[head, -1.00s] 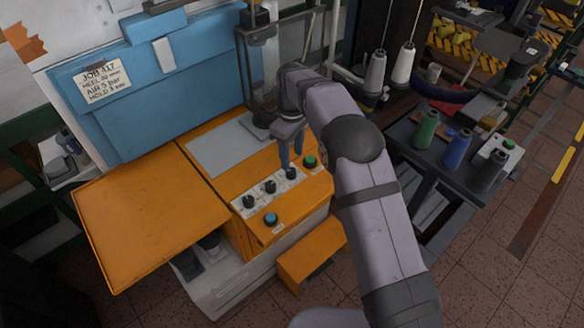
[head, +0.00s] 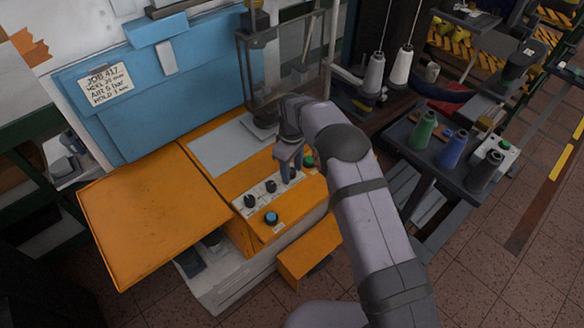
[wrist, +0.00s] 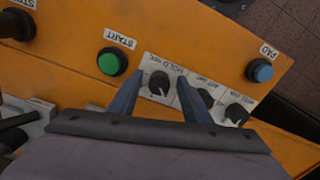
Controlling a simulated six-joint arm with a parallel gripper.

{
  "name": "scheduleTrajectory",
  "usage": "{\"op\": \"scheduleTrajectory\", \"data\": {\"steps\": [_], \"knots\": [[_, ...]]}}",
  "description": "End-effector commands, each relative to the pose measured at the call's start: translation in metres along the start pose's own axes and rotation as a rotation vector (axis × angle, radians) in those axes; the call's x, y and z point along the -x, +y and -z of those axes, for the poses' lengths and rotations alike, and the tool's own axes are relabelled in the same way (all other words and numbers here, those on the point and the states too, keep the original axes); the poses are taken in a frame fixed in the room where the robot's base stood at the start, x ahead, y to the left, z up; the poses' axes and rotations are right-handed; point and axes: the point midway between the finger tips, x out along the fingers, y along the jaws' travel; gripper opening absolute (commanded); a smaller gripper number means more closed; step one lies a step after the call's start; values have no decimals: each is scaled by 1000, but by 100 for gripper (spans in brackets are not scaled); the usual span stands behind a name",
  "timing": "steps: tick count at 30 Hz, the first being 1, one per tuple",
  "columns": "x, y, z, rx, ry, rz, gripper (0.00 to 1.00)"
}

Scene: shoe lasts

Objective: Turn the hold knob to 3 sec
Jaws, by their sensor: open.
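The hold knob (wrist: 159,82) is a dark round knob on a white label strip marked HOLD sec, upside down in the wrist view. A pale pointer mark shows on its lower side; the scale figures are too small to read. My gripper (wrist: 160,98) is open, with one finger on each side of the knob and visible gaps between. I cannot tell how deep the fingertips reach around it. In the head view my gripper (head: 289,172) is at the right end of the knob row and hides the hold knob.
Two more dark knobs (head: 250,201) (head: 271,186) sit left on the panel. A green START button (wrist: 112,62) and a blue PAD button (wrist: 260,71) flank the row. A job card (head: 105,84) hangs on the blue cover. A wire-frame guard (head: 243,70) stands behind.

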Motion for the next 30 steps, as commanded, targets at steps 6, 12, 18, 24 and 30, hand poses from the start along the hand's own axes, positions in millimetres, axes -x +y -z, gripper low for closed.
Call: {"op": "scheduleTrajectory", "data": {"steps": [6,12,18,24,30], "knots": [[0,0,0,0,0,0,32],[0,0,0,0,0,0,3],[0,0,0,-14,0,1,3],[-1,0,0,-83,-1,1,3],[-2,-1,0,-217,0,0,3]]}}
